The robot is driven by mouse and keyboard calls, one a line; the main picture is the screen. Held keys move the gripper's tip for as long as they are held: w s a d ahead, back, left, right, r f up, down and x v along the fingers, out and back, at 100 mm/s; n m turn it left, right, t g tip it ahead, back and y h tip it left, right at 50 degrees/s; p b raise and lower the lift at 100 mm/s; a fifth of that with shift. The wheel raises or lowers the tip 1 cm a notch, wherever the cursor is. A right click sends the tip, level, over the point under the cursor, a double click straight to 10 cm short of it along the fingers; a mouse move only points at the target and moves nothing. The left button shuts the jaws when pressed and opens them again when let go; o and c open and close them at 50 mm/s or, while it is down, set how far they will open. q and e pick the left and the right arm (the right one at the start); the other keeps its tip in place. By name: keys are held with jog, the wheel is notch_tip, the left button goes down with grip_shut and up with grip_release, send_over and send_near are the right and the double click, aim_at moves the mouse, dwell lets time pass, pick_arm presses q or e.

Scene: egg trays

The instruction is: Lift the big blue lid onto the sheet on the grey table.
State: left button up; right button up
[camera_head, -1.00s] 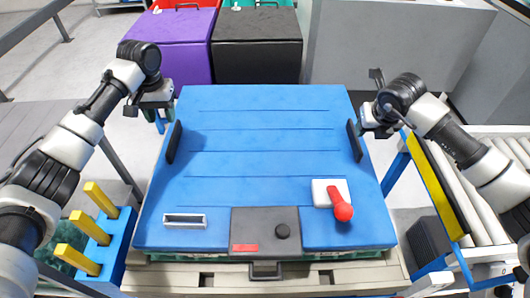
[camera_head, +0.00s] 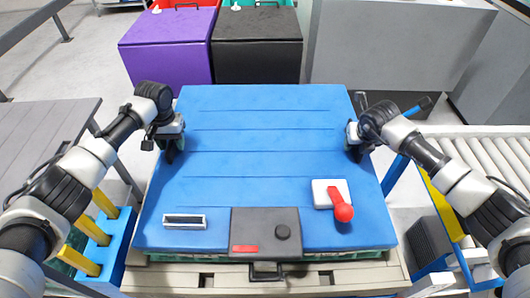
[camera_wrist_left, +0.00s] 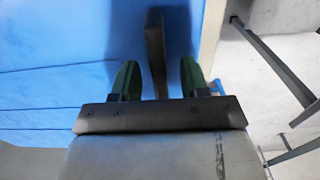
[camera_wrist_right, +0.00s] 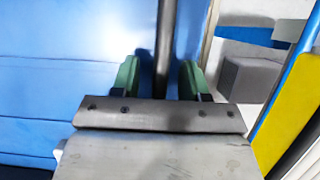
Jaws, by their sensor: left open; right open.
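The big blue lid (camera_head: 255,150) lies flat on a green crate (camera_head: 345,255) in the middle of the head view. It has a dark handle near each side edge. My left gripper (camera_head: 172,148) is at the left handle, and in the left wrist view its open green fingers stand on both sides of that handle (camera_wrist_left: 155,50). My right gripper (camera_head: 357,148) is at the right handle, and in the right wrist view its open fingers straddle that handle (camera_wrist_right: 166,45). Neither gripper is closed on a handle. A grey table (camera_head: 45,140) stands at the left; no sheet is clearly visible on it.
Purple (camera_head: 168,52) and black (camera_head: 257,52) boxes stand behind the lid. A blue rack with yellow bars (camera_head: 105,258) is at front left. A roller conveyor (camera_head: 490,165) is at the right. A red-knobbed lever (camera_head: 342,208) sits on the lid.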

pick_arm(q)
jog(key=shift+c, duration=0.2)
pick_arm(e)
jog(key=shift+c, duration=0.2)
pick_arm(q)
grip_shut()
pick_arm(e)
grip_shut()
dwell(0.5)
pick_arm(q)
jog(key=shift+w+r, duration=0.2)
pick_arm(e)
jog(key=shift+w+r, duration=0.15)
jog(key=shift+r, duration=0.05)
